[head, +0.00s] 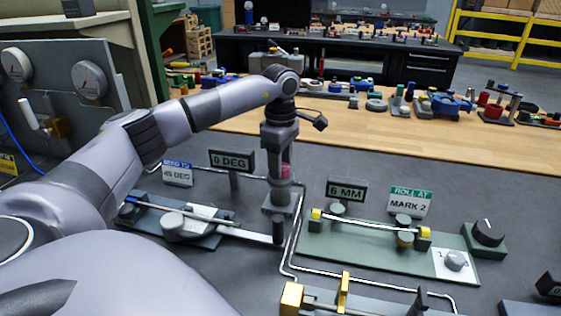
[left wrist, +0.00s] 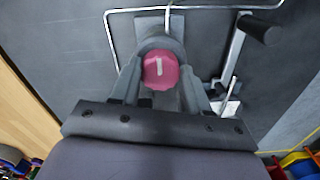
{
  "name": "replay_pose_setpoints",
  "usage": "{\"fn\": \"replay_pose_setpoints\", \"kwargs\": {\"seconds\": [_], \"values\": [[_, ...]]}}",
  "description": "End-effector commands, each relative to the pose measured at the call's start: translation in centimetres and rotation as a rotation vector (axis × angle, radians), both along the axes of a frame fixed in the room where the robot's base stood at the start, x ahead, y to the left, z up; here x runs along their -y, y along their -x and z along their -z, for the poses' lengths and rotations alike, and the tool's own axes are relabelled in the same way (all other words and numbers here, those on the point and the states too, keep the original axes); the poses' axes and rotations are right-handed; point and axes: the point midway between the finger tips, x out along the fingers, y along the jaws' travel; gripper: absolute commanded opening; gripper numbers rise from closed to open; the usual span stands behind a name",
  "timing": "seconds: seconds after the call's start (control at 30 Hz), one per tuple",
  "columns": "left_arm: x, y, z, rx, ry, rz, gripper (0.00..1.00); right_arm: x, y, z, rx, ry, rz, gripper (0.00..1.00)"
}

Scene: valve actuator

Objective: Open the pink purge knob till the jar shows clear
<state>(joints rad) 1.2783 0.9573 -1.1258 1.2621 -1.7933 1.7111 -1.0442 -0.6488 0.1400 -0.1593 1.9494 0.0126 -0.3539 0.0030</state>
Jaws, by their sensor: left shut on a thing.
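The pink purge knob (left wrist: 161,70) is round with a short white mark on its face, and it sits between the fingers of my left gripper (left wrist: 164,88) in the left wrist view. In the head view my left gripper (head: 284,174) points down over a grey block (head: 277,203) on the bench. A little of the pink knob (head: 285,170) shows between its fingers. The gripper is shut on the knob. I cannot make out the jar in either view. My right gripper is not in view.
Left of the gripper is a lever fixture (head: 175,224) with a "0 DEG" sign (head: 232,161). Right of it is a green plate (head: 330,245) with a rod and a "6 MM" display (head: 346,191). A thin metal pipe (head: 292,240) runs close beside the grey block. A wooden table (head: 390,130) stands behind.

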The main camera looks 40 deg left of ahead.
Motion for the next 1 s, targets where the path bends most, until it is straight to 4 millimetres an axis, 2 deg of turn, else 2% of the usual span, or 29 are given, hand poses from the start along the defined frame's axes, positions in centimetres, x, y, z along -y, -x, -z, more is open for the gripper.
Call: {"fn": "replay_pose_setpoints", "kwargs": {"seconds": [0.07, 0.1, 0.17, 0.43, 0.53, 0.83, 1.0], "values": [[0.1, -0.1, -0.2, 0.007, 0.003, 0.003, 0.15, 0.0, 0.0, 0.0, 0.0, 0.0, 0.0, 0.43], [0.1, -0.1, -0.2, 0.007, 0.002, 0.003, 0.55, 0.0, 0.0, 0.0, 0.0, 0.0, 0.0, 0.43], [0.1, -0.1, -0.2, 0.006, 0.002, 0.002, 0.71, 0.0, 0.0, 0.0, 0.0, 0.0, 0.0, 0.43], [0.0, -0.1, -0.1, 0.002, 0.0, 0.001, 0.71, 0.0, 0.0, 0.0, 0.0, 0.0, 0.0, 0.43], [0.0, -0.1, -0.7, 0.005, 0.001, 0.001, 0.71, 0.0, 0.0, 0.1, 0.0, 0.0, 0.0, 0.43], [0.1, -0.1, -5.4, 0.008, 0.002, 0.002, 0.71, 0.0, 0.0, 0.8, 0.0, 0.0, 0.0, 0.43], [0.1, -0.1, -7.0, 0.006, 0.002, 0.002, 0.71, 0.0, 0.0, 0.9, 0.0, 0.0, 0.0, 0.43]]}}
